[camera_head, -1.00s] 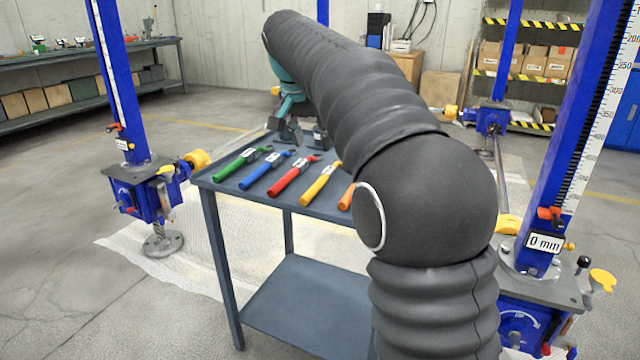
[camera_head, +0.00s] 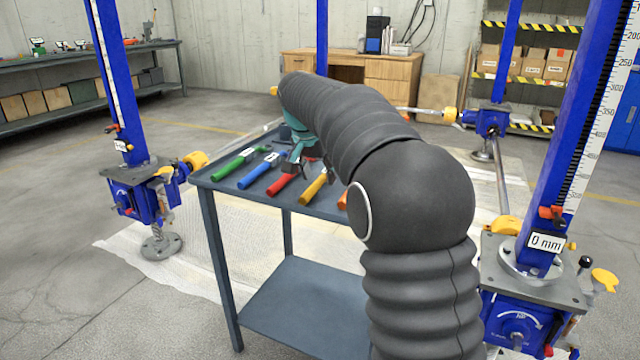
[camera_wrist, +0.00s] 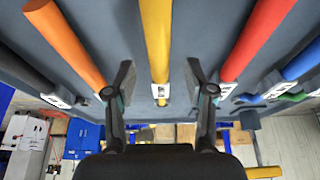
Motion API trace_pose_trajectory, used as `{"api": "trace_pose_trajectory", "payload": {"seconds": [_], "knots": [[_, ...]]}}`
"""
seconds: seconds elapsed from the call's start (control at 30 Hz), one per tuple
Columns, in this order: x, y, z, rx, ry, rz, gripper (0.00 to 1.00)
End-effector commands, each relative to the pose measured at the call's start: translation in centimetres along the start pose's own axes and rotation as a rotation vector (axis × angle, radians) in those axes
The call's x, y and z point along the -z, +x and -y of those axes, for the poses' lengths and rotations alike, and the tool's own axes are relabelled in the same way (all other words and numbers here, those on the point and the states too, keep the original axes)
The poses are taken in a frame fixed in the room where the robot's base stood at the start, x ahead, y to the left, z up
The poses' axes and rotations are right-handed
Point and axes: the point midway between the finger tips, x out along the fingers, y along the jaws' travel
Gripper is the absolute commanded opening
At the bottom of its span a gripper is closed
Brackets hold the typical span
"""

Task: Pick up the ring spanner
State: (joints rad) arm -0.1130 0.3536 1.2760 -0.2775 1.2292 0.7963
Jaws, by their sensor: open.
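Several tools with coloured handles lie side by side on a grey trolley top (camera_head: 224,183): green (camera_head: 235,163), blue (camera_head: 258,175), red (camera_head: 281,184), yellow (camera_head: 314,187) and orange (camera_head: 342,200). Their labels are too small to read, so I cannot tell which is the ring spanner. My gripper (camera_head: 301,170) is open and empty near the far ends of the red and yellow tools. In the wrist view my gripper (camera_wrist: 161,82) has its fingers on either side of the yellow tool (camera_wrist: 156,40). I cannot tell its height above it. My arm hides part of the orange tool.
The wrist view also shows a dark grey handle (camera_wrist: 25,72) beyond the orange one. Blue screw jacks (camera_head: 140,190) stand around the trolley, one close at right (camera_head: 530,275). A lower trolley shelf (camera_head: 305,300) is empty where visible. Open floor lies at left.

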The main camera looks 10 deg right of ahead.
Motion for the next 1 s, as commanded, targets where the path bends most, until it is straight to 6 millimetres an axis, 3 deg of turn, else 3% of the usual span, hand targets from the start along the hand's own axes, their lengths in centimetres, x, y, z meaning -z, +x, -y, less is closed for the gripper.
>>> {"api": "trace_pose_trajectory", "payload": {"seconds": [0.1,0.33,0.5,0.57,1.0], "knots": [[-0.02,1.16,-0.05,0.000,0.001,-0.001,0.54],[0.00,1.27,-0.04,0.001,0.001,-0.001,0.54],[0.00,1.26,-0.04,0.001,0.001,-0.001,0.12],[0.00,1.26,-0.04,0.001,0.001,-0.001,0.00],[0.13,0.99,-0.03,0.002,0.002,-0.003,0.00]]}}
